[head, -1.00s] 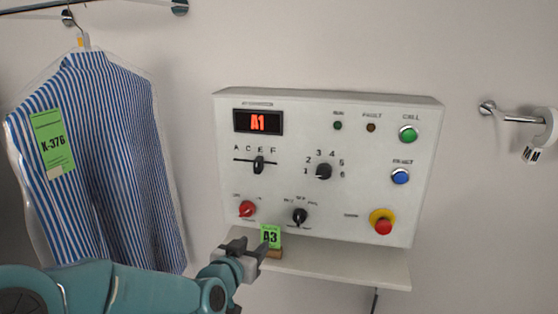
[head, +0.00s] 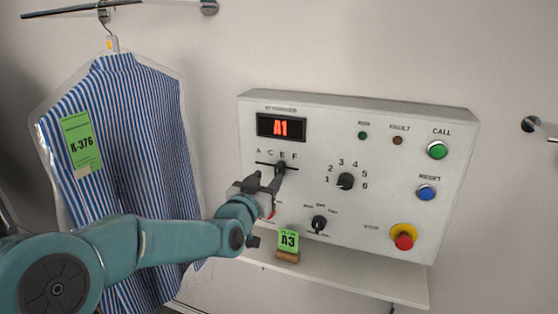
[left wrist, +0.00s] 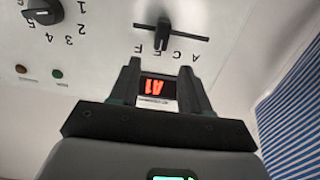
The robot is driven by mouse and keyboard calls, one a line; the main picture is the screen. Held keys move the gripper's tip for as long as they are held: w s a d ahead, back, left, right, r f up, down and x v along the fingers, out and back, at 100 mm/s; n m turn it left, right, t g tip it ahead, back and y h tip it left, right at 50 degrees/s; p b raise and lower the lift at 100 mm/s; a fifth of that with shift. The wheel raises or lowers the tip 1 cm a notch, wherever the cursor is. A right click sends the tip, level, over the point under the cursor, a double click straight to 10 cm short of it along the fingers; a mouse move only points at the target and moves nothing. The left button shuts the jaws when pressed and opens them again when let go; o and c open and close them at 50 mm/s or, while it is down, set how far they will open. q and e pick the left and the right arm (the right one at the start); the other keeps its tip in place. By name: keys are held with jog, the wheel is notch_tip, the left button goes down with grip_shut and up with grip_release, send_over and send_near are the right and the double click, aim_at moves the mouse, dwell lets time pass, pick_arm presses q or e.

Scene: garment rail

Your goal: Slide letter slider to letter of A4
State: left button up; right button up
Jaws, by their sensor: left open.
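The letter slider (head: 281,168) is a black knob on a horizontal slot under the letters A, C, E, F; it sits at about E. It also shows in the left wrist view (left wrist: 161,36), upside down, just beyond the fingertips. The red display (head: 281,128) reads A1. It shows between the fingers in the left wrist view (left wrist: 157,87). My left gripper (head: 264,183) is open and empty, close in front of the slider. Its fingertips (left wrist: 161,68) straddle the slider's line of sight; contact cannot be told. My right gripper is not in view.
A number dial (head: 346,181) is right of the slider. A green card (head: 288,242) reading A3 stands on the shelf (head: 350,275). A lower black knob (head: 319,223), green, blue and red buttons share the panel (head: 385,205). A bagged striped shirt (head: 125,140) hangs left.

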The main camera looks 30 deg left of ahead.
aim_at(277, 167)
pick_arm(q)
jog(key=p+x, duration=0.2)
jog(key=x, duration=0.4)
jog(key=shift+w+r, duration=0.15)
jog(key=shift+w, duration=0.5)
jog(key=shift+w+a+f, duration=0.2)
jog(key=shift+w+f, duration=0.1)
jog(key=shift+w, duration=0.15)
jog(key=shift+s+r, duration=0.15)
jog(key=shift+s+d, duration=0.1)
grip_shut()
